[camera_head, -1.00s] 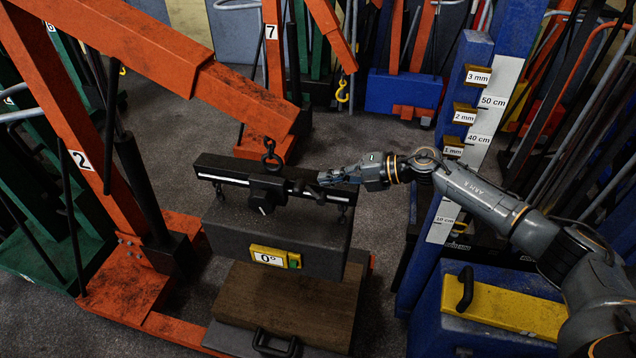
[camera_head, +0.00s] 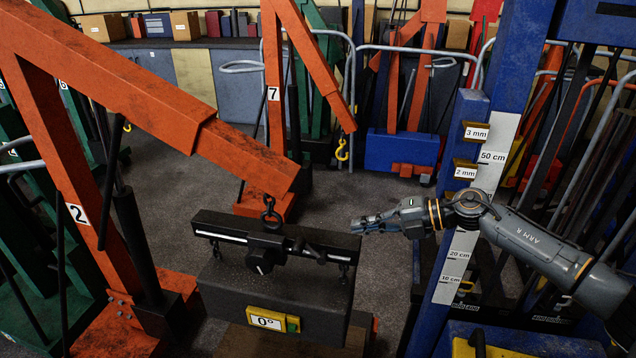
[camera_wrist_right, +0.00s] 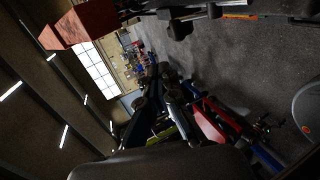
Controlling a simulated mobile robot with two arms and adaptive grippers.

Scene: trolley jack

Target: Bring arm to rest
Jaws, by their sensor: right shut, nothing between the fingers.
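My right arm (camera_head: 540,245) comes in from the right in the head view. Its gripper (camera_head: 358,226) points left and is shut and empty. It is held in the air just right of the black lifting beam (camera_head: 345,244), apart from it as far as I can see. The beam hangs from the hook (camera_head: 269,210) of the orange crane numbered 2 (camera_head: 130,80). A dark block (camera_head: 270,295) with a yellow 0° label (camera_head: 267,322) hangs below the beam. My left gripper is out of view.
A blue column (camera_head: 470,150) with a white centimetre scale (camera_head: 490,160) stands close behind my right arm. A yellow-topped blue unit (camera_head: 500,350) is at the bottom right. Another orange crane (camera_head: 274,110) stands behind. Grey floor (camera_head: 385,200) is open between.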

